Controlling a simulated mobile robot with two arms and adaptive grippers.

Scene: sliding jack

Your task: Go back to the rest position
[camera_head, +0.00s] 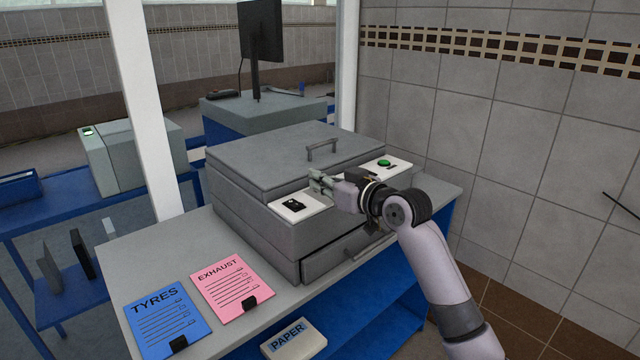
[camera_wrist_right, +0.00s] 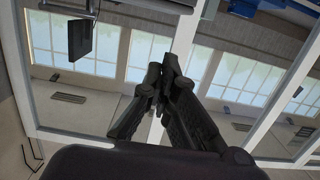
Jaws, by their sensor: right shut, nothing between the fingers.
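My right gripper (camera_head: 322,184) is in front of the grey machine (camera_head: 250,170), near the top of its front edge, with its fingers pointing left. It is shut and empty. Its fingers also show close together in the right wrist view (camera_wrist_right: 162,85), with a window frame and window panes beyond them. Whether the fingers touch the machine cannot be told. My left gripper is in neither view.
The machine has a top handle (camera_head: 323,149), a green button (camera_head: 383,162), a black switch (camera_head: 293,205) and a drawer (camera_head: 335,258). A blue clipboard (camera_head: 165,318) and a pink clipboard (camera_head: 232,285) lie left on the counter (camera_head: 140,260). A tiled wall (camera_head: 500,140) stands right.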

